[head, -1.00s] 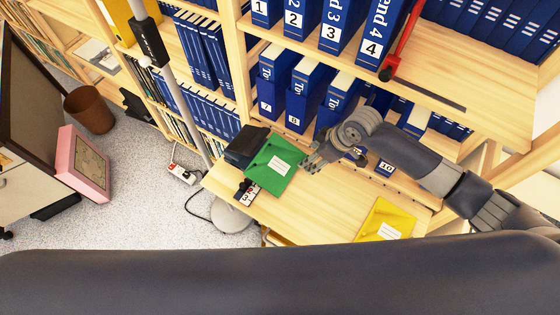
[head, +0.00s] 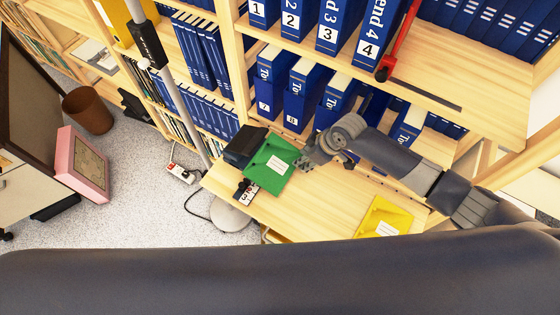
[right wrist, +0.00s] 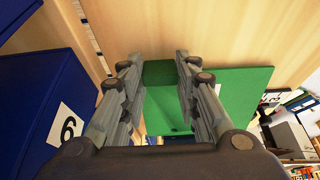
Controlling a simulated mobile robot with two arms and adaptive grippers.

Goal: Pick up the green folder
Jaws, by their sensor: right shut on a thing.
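The green folder (head: 272,164) with a white label lies on the wooden shelf board, beside a dark box. My right gripper (head: 303,162) is at the folder's right edge in the head view. In the right wrist view, the fingers of my right gripper (right wrist: 160,75) are on either side of a part of the green folder (right wrist: 240,95), shut on it. The exact contact at the fingertips is hard to see. My left gripper is not in view.
A yellow folder (head: 385,219) lies on the same board (head: 325,205) to the right. A dark box (head: 245,146) and a number block (head: 245,189) are close to the green folder. Blue binders (head: 303,92) stand behind. A grey pole (head: 178,85) rises at the left.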

